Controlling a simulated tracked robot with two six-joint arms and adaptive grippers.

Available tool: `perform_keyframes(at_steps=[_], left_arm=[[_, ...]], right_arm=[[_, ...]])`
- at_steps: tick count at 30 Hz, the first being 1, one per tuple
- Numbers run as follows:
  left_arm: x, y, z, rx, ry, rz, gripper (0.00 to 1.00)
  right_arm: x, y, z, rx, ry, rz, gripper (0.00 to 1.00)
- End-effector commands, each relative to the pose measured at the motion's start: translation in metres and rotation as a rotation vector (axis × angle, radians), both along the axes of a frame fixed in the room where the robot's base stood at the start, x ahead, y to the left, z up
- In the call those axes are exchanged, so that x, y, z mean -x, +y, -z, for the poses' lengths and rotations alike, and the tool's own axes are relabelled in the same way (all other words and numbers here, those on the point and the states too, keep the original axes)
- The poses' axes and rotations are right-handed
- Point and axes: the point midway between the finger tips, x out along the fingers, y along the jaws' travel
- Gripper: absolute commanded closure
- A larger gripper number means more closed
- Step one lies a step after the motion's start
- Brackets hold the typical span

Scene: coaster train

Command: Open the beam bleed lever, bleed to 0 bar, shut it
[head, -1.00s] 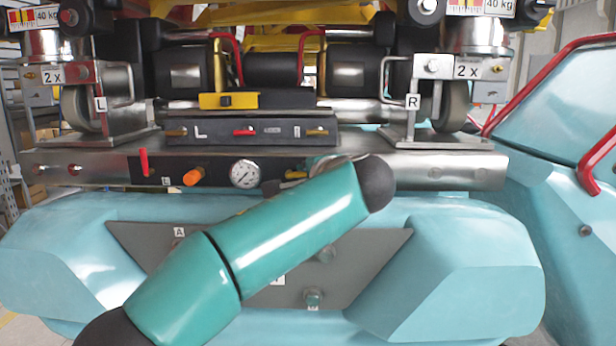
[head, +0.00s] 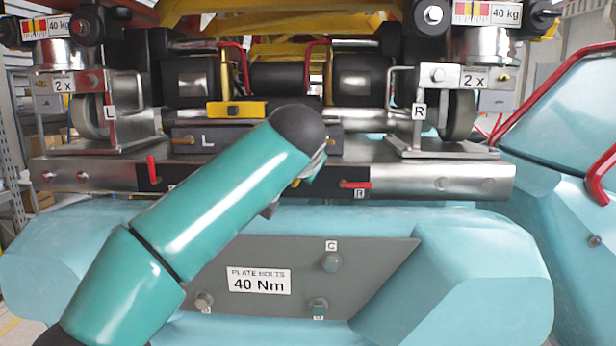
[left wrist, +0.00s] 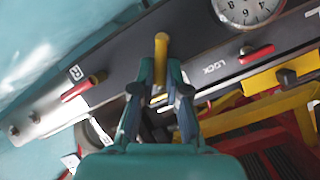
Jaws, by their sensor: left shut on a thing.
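The bleed lever, a yellow handle (left wrist: 161,48), stands between the two fingertips of my left gripper (left wrist: 161,74) in the left wrist view. The gripper is shut on it. The white pressure gauge (left wrist: 250,8) is cut off at the top edge of that view, and I cannot read its pressure. In the head view my left arm hides the gauge and most of the lever. Part of my left gripper (head: 313,168) shows past the wrist, in front of the steel beam (head: 440,180). My right gripper is in neither view.
A red lever marked R (head: 355,184) lies sideways on the beam, right of my gripper. Another red lever (head: 152,168) stands upright at the left. A red lever (left wrist: 257,54) near the word LOCK is close to the gauge. A grey bolt plate (head: 380,255) is below.

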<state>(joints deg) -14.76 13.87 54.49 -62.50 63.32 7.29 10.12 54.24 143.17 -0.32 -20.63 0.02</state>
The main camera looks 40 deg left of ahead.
Motion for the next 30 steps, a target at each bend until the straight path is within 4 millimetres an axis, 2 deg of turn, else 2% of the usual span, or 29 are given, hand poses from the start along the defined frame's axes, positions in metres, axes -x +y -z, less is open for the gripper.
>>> perform_keyframes(at_steps=[1,15,30], left_arm=[[0.001,0.002,0.005,0.044,-0.015,-0.003,1.0],[0.008,0.014,0.004,0.367,-0.209,-0.004,1.0],[0.009,0.016,0.004,0.476,-0.271,-0.001,1.0]], right_arm=[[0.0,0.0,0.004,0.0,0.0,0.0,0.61],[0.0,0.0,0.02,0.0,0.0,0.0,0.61],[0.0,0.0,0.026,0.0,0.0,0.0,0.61]])
